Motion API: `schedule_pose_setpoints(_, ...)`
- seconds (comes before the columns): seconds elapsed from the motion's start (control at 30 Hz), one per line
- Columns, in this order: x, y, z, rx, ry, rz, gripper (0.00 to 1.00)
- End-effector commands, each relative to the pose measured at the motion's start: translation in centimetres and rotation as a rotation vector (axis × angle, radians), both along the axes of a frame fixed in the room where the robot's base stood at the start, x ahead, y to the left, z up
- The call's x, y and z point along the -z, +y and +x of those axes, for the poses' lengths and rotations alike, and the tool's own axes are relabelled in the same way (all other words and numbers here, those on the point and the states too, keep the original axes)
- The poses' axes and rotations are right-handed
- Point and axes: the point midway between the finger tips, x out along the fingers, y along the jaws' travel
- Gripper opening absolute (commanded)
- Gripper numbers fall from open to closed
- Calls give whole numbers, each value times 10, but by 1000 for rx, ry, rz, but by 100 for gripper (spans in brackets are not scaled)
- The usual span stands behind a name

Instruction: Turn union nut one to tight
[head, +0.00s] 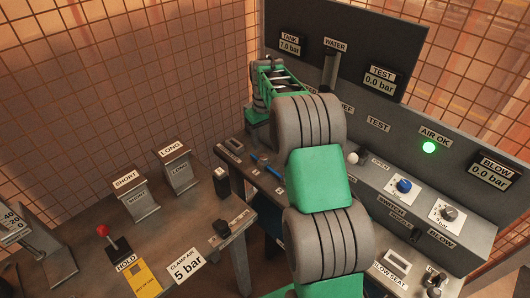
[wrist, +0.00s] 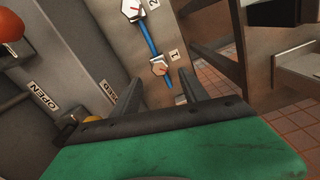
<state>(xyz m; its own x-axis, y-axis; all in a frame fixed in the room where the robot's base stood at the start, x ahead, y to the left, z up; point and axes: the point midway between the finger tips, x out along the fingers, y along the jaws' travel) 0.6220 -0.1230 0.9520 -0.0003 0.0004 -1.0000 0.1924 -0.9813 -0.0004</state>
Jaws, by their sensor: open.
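Union nut one (wrist: 160,66) is a small pale hex nut with a red mark, on a blue tube beside the label "1". In the wrist view it sits ahead of my gripper (wrist: 160,86), between the lines of the two fingers. My gripper is open and empty, and I cannot tell whether a finger touches the nut. A second pale nut (wrist: 132,9) with a red mark is further up the tube, near the label "2". The blue tube (wrist: 150,38) runs between them. In the head view my arm hides the gripper and nut one.
An orange-red knob (wrist: 11,26) and the OPEN plate (wrist: 41,95) are at left in the wrist view. The grey panel (head: 405,190) with a lit green AIR OK lamp (head: 429,147) stands right of my arm. A bench (head: 175,225) with SHORT and LONG stands is at left.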

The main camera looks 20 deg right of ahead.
Motion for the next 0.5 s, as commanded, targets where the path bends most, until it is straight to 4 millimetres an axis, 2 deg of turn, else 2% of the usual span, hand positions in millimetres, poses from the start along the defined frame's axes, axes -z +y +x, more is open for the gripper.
schedule_pose_setpoints(0.17, 21, -3, 1, -1, 7, 2, 52)
schedule_pose_setpoints(0.4, 65, -4, 1, 2, 4, 1, 52)
schedule_pose_setpoints(0.5, 76, -4, 2, 2, 2, 1, 52)
